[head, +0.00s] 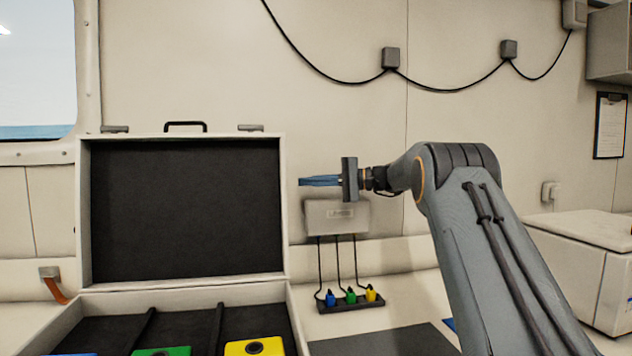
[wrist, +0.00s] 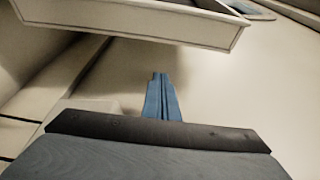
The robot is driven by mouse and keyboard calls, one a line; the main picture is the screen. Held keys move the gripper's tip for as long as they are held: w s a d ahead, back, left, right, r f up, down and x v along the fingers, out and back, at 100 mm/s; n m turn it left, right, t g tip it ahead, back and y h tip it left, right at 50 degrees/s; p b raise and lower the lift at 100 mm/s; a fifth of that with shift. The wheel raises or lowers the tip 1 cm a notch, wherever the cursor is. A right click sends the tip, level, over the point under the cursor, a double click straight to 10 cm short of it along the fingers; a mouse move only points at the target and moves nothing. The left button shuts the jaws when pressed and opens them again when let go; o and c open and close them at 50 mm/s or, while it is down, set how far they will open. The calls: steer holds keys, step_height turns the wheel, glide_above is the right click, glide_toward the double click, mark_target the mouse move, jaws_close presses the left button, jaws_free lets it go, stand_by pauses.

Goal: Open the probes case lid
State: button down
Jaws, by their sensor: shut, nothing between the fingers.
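The probes case (head: 290,318) stands at the lower left in the head view. Its lid (head: 282,215) is raised upright, with the dark inner lining facing me and a black handle on the top edge. Inside the case are a green block (head: 163,351), a yellow block (head: 254,346) and the edge of a blue one, parted by dark dividers. My gripper (head: 302,182) is shut and empty, to the right of the lid and apart from it. In the wrist view its blue fingers (wrist: 161,95) are together, below a pale box-like edge (wrist: 140,32), probably the lid.
A wall box (head: 337,216) has cables running down to blue, green and yellow plugs on a dark strip (head: 350,306). A dark mat (head: 385,341) lies in front. A white cabinet (head: 575,265) stands at the right. A clipboard (head: 610,126) hangs on the wall.

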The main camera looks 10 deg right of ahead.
mark_target(288, 182)
steer(key=s+a+p, duration=0.2)
steer(key=a+p, duration=0.1)
steer(key=a, duration=0.2)
steer(key=shift+a+r, duration=0.15)
steer(key=shift+a, duration=0.25)
steer(key=shift+d, duration=0.1)
